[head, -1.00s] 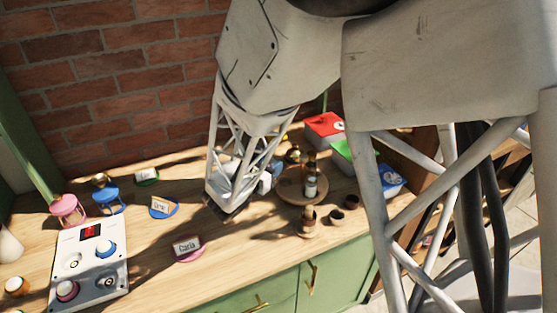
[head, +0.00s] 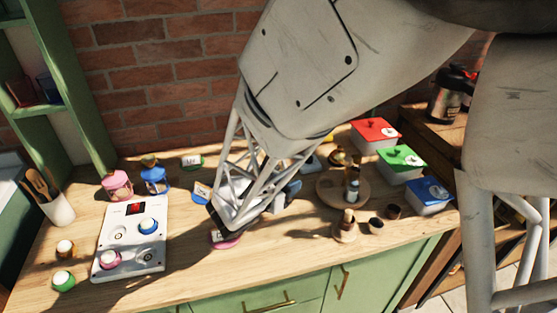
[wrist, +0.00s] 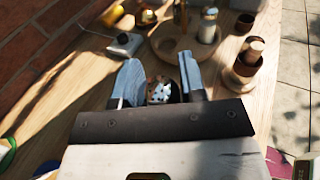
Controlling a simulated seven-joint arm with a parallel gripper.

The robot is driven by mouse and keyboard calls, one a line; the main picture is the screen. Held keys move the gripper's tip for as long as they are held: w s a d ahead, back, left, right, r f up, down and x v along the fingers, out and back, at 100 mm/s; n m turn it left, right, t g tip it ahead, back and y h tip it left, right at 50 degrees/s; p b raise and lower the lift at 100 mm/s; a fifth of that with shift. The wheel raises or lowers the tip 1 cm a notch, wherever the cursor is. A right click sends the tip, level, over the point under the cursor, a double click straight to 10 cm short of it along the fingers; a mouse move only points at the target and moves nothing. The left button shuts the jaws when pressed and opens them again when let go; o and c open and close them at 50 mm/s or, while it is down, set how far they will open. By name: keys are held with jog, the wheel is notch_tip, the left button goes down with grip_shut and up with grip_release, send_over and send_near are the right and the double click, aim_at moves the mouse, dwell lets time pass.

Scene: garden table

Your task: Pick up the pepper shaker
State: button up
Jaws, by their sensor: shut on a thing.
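My gripper (wrist: 160,85) has two blue-grey fingers closed on a small, dark, speckled thing. It seems to be the pepper shaker (wrist: 161,92), seen from above, mostly hidden by the fingers and the palm. In the head view my gripper (head: 287,192) is low over the counter, left of the round wooden tray, and its hold is hidden there. The round wooden tray (wrist: 162,46) is just beyond the fingertips and apart from them. A glass shaker with a pale filling (wrist: 208,26) stands on the tray.
Wooden cups (head: 345,228) stand in front of the tray. Red (head: 375,133), green (head: 401,163) and blue (head: 429,195) lidded boxes line the right. A white control panel (head: 130,238) lies at left. The brick wall (head: 150,80) is behind. The front counter strip is fairly clear.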

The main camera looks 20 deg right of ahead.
jog(key=shift+s+a+r+g+y, duration=0.25)
jog(key=shift+s+a+r+y, duration=0.15)
jog(key=shift+a, duration=0.25)
jog(key=shift+s+a+r+g+y, duration=0.2)
jog(key=shift+s+a+y, duration=0.1)
jog(key=shift+a+y, duration=0.3)
jog(key=shift+s+a+r+g+y, duration=0.3)
jog(key=shift+s+a+y, duration=0.1)
jog(key=shift+a, duration=0.3)
jog(key=shift+w, duration=0.1)
